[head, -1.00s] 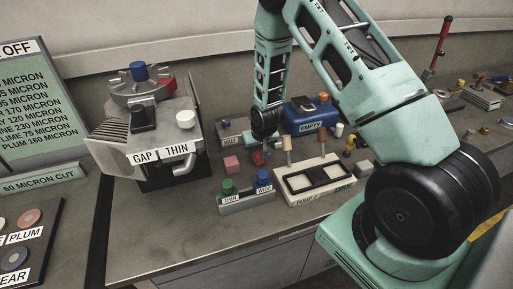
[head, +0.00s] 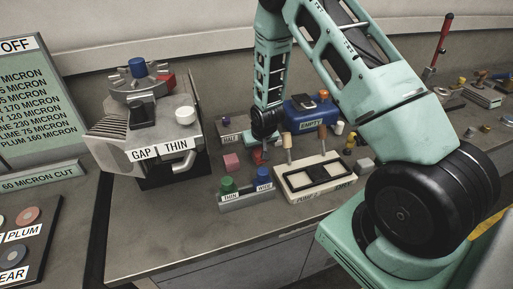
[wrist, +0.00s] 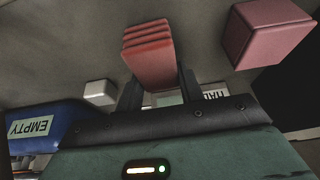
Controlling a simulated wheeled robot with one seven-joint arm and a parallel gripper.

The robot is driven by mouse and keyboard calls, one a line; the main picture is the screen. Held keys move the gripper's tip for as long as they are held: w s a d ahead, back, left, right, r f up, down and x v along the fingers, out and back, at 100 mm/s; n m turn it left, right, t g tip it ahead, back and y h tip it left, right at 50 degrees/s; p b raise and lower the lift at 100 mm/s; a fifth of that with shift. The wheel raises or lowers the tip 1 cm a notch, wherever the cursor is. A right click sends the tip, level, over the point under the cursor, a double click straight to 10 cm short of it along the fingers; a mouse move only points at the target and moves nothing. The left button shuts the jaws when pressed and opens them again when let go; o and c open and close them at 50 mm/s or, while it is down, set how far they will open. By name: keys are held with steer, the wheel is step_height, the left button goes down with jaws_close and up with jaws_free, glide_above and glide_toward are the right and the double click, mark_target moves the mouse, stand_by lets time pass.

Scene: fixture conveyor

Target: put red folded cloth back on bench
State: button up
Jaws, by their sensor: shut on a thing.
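The red folded cloth (wrist: 148,55) is between the two fingers of my gripper (wrist: 158,92) in the wrist view, its layered folds pointing away from the palm. My gripper is shut on it. In the head view the cloth (head: 258,157) is a small red patch below my gripper (head: 262,145), low over the bench (head: 160,225), between the pink block and the wooden-pegged fixture. I cannot tell whether the cloth touches the bench top.
A pink block (head: 231,162) stands left of my gripper, and the THIN/WIDE holder (head: 246,202) is in front. The pale pegged fixture (head: 335,188) and blue EMPTY box (head: 312,118) are to the right. The GAP THIN machine (head: 150,135) is farther left. The front-left bench is clear.

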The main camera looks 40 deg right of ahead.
steer(key=shift+f, duration=0.15)
steer(key=o, duration=1.3)
steer(key=b+v, duration=0.2)
steer(key=v, duration=1.5)
steer(key=shift+r+b, duration=0.25)
steer(key=shift+b, duration=0.1)
